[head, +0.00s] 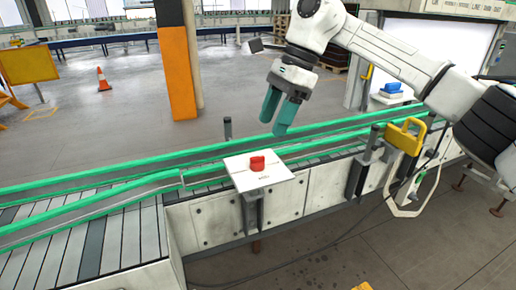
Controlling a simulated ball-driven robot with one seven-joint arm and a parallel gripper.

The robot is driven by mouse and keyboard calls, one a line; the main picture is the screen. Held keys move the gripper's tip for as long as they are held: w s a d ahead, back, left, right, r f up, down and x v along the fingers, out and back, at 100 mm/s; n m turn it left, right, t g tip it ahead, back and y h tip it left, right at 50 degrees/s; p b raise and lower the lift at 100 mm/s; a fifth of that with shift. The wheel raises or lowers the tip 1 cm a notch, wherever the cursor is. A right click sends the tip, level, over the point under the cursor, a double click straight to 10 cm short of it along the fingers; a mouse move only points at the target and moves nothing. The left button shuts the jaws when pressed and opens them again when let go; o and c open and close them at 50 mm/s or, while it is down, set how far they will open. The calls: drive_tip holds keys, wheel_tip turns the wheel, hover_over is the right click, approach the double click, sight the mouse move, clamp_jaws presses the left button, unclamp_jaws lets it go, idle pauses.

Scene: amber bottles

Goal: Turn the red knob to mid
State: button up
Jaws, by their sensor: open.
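The red knob (257,163) sits on top of a white square panel (245,178) beside the conveyor, near the middle of the head view. Small marks show on the panel around the knob, too small to read. I cannot tell the knob's setting. My gripper (278,122), with teal fingers, hangs above and slightly right of the knob, pointing down. It is open and empty, apart from the knob with clear air between them.
A conveyor (110,198) with green rails runs behind the panel. A yellow handle (405,136) stands on the conveyor side at the right. A black-and-orange pillar (177,75) and an orange cone (103,79) stand farther back. The space around my fingers looks clear.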

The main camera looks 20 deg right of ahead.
sight(258, 157)
drive_tip(key=p+x, duration=0.1)
drive_tip(key=x, duration=0.7)
drive_tip(key=shift+a+f, duration=0.15)
drive_tip(key=shift+f, duration=0.1)
drive_tip(key=shift+c, duration=0.2)
drive_tip(key=c, duration=1)
